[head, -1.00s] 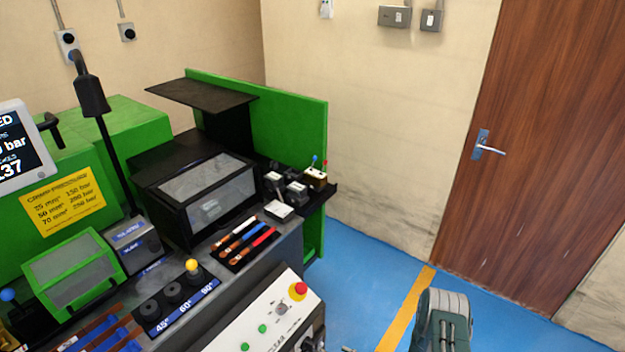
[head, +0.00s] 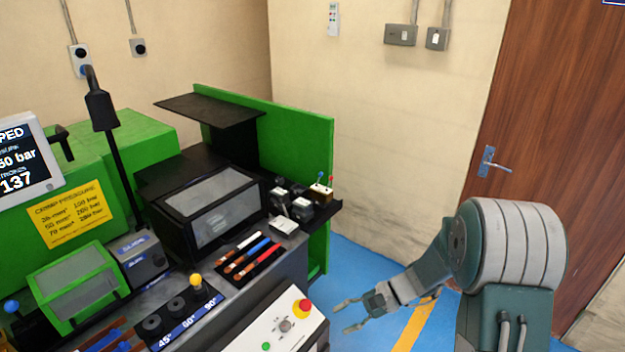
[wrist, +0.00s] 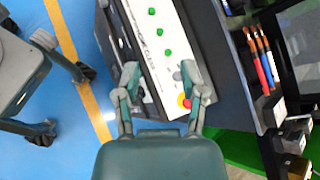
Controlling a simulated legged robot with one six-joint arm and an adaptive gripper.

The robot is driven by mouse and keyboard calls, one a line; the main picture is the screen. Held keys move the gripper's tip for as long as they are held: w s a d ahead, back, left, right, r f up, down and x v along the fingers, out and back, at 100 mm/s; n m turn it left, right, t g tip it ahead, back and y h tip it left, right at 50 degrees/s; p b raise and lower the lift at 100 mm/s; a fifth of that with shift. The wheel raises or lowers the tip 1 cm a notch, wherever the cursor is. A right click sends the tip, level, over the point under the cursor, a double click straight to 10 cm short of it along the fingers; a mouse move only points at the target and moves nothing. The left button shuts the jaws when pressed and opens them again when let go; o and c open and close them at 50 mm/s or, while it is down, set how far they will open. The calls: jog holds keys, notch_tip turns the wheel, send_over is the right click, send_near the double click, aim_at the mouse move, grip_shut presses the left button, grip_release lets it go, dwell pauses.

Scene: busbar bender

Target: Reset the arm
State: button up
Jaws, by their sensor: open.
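My gripper (head: 354,313) is at the lower right of the head view, to the right of the machine bench and over the blue floor. Its fingers are spread apart with nothing between them. In the wrist view my gripper (wrist: 160,85) is open, its two fingers over the white control panel (wrist: 150,40) with green buttons and a red emergency stop on a yellow base. The same control panel (head: 270,325) is left of my gripper in the head view. I cannot tell how high my gripper is above the panel.
The green bender (head: 300,140) has a dark guarded box (head: 210,205) and a tray of coloured-handled tools (head: 245,255). A wooden door (head: 550,130) is at right. Blue floor (head: 350,260) is clear beside the bench.

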jog(key=s+d+r+n+t+h, duration=0.3)
jog(key=s+r+h, duration=0.3)
jog(key=s+r, duration=0.3)
jog(key=s+d+r+n+t+h, duration=0.4)
jog(key=s+d+r+n+h, duration=0.1)
jog(key=s+r, duration=0.4)
notch_tip(320, 180, up, 2)
jog(key=shift+s+r+n+t+h, duration=0.2)
jog(key=shift+s+n+t+h, duration=0.1)
jog(key=shift+n+h, duration=0.15)
dwell(0.4)
